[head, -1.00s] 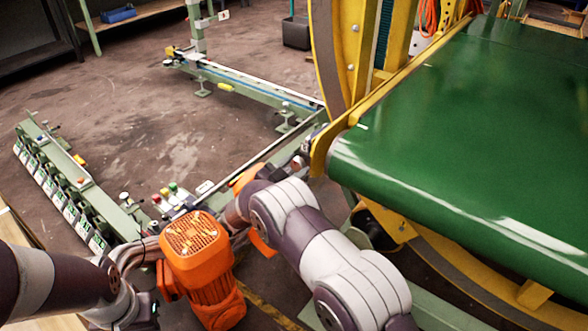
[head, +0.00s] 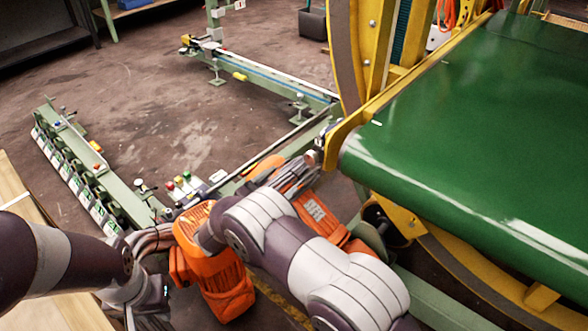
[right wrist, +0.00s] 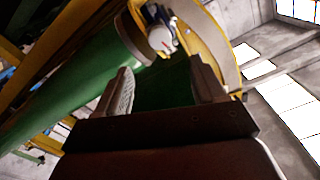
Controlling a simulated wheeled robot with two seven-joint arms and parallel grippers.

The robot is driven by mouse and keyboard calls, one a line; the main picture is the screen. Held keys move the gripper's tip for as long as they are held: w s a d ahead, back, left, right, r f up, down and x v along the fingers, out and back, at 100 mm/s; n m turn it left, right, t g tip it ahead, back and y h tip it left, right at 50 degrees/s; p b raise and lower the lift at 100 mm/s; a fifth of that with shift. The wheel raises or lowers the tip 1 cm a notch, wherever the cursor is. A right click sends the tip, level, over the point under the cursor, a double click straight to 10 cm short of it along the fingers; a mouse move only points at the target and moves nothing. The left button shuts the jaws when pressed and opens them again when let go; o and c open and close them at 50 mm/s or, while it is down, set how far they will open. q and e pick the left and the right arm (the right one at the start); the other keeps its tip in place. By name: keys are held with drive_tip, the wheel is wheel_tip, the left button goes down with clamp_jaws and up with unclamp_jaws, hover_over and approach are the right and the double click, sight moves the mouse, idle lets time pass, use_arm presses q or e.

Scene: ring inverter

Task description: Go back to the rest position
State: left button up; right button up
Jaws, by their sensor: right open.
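My right gripper (right wrist: 165,88) is open in the right wrist view, with its two fingers apart and nothing between them. Behind it are the green belt roll and a yellow frame, apart from the fingers as far as I can tell. In the head view my right arm reaches up from the bottom and bends at the elbow beside the orange motor (head: 226,285); I cannot make out its fingers there. My left arm comes in from the left, with its hand (head: 150,302) low at the bottom edge. Its fingers are not clear and no held object shows.
The green conveyor belt (head: 470,150) and yellow ring frame (head: 360,55) stand close to my right arm. A green rail with rollers (head: 85,175) lies at left. A small button panel (head: 187,187) is near the orange motor. Open floor (head: 190,110) lies beyond.

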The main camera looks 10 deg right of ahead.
drive_tip(key=shift+s+a, duration=0.45)
drive_tip(key=shift+a, duration=0.05)
